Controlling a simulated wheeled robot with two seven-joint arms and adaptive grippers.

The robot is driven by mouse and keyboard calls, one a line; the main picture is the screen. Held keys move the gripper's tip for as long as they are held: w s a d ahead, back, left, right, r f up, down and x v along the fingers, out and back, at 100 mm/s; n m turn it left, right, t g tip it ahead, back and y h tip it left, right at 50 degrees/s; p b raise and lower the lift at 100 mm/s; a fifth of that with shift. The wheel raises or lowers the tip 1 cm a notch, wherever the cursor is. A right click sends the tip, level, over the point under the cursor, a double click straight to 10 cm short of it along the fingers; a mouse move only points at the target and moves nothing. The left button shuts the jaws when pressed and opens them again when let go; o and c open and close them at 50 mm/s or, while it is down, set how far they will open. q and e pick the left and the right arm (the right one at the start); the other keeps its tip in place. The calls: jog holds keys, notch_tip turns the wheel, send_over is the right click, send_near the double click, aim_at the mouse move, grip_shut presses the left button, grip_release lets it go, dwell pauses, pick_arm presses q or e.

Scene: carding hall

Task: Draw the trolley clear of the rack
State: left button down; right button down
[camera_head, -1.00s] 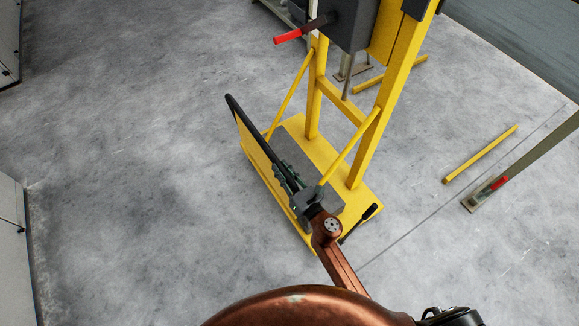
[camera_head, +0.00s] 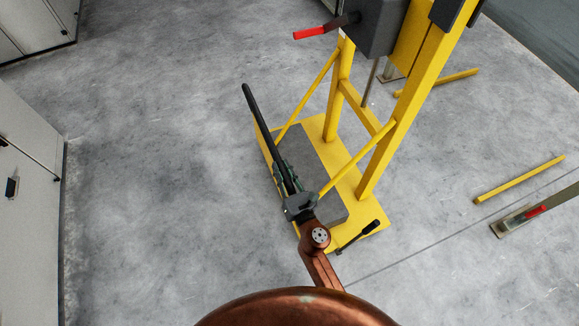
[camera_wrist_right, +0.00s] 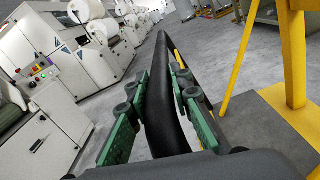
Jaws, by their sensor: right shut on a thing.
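The trolley is a yellow frame (camera_head: 408,110) with a low yellow base, a grey deck plate (camera_head: 325,180) and a dark box with a red lever (camera_head: 318,32) high on it. Its black handle bar (camera_head: 254,108) rises over the base's left side. My right gripper (camera_head: 289,182) is shut around this bar near its lower end. In the right wrist view the black bar (camera_wrist_right: 163,115) runs between the green finger pads of the gripper (camera_wrist_right: 160,85). My left gripper is out of view. I cannot make out a rack for certain.
Yellow bars lie on the floor right of the trolley (camera_head: 520,179) and behind it (camera_head: 450,80). A grey-green post with a red-handled foot (camera_head: 515,222) stands at right. Pale cabinets (camera_head: 28,200) line the left edge. Open concrete floor lies between them and the trolley.

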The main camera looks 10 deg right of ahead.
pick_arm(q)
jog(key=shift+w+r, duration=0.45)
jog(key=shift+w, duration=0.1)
pick_arm(e)
jog(key=shift+s+a+f, duration=0.1)
jog(key=shift+s+a, duration=0.15)
jog(key=shift+a, duration=0.8)
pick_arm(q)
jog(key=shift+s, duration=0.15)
pick_arm(e)
jog(key=c, duration=1.7)
grip_release()
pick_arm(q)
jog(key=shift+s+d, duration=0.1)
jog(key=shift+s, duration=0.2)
pick_arm(e)
jog(key=shift+o, duration=0.2)
jog(key=shift+d, duration=0.15)
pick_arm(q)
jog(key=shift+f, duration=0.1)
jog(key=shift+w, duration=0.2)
pick_arm(e)
jog(key=v, duration=1.2)
